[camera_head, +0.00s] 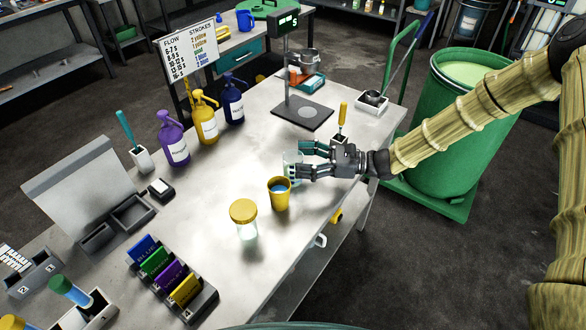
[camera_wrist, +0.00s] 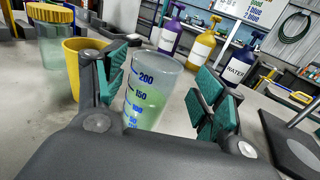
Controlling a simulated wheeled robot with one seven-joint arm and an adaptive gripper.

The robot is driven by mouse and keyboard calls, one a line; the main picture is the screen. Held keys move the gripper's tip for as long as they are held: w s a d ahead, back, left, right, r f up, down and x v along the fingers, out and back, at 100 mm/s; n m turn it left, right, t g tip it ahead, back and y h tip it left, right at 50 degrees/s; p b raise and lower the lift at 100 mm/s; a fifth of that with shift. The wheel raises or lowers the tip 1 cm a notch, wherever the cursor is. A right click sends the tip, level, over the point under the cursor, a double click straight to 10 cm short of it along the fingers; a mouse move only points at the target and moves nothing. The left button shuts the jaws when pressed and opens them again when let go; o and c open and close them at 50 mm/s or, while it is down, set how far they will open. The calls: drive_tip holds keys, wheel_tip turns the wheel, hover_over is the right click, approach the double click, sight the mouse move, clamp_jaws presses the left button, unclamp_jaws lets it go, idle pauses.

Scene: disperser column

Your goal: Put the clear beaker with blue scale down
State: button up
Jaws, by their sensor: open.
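The clear beaker with blue scale (camera_wrist: 150,92) stands upright between the fingers of my gripper (camera_wrist: 163,95) in the wrist view. It has blue markings and pale green liquid inside. The teal finger pads sit on either side of it, apart from the glass, with a wider gap on the right. In the head view my gripper (camera_head: 300,162) is low over the table, and the beaker (camera_head: 290,166) is partly hidden by the fingers. The beaker appears to rest on the table (camera_head: 232,167), but its base is hidden in the wrist view.
Purple (camera_head: 172,140), yellow (camera_head: 204,118) and navy (camera_head: 233,100) pump bottles line the far edge. A scale plate (camera_head: 303,113) lies behind.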

sight(291, 159)
drive_tip(key=shift+a+f+p, duration=0.1)
drive_tip(key=shift+a+p, duration=0.5)
drive_tip(key=shift+a, duration=1.3)
drive_tip(key=c, duration=1.2)
drive_tip(key=shift+o, duration=0.2)
